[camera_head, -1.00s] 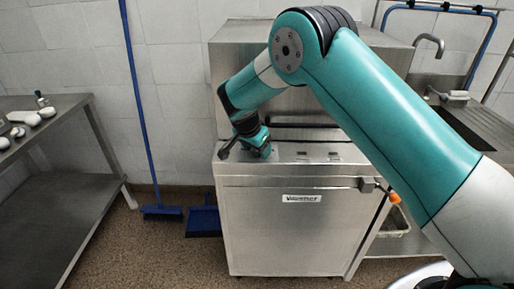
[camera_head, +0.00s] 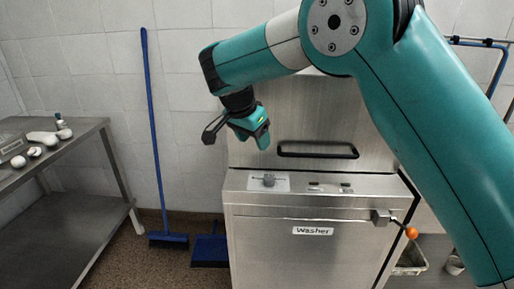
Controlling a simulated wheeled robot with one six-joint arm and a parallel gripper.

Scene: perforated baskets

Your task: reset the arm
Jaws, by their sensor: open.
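My teal arm reaches in from the right of the head view and folds down to my gripper (camera_head: 212,131). The gripper hangs in the air in front of the washer's upper left part, with its dark fingers towards the left. It is open, and I see nothing between the fingers. The gripper is apart from both in the picture.
A steel table (camera_head: 85,145) at the left carries several white items. A blue broom (camera_head: 154,130) leans on the tiled wall beside a blue dustpan (camera_head: 210,250). A lever with an orange end (camera_head: 411,233) sticks out at the washer's right. Floor between table and washer is partly free.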

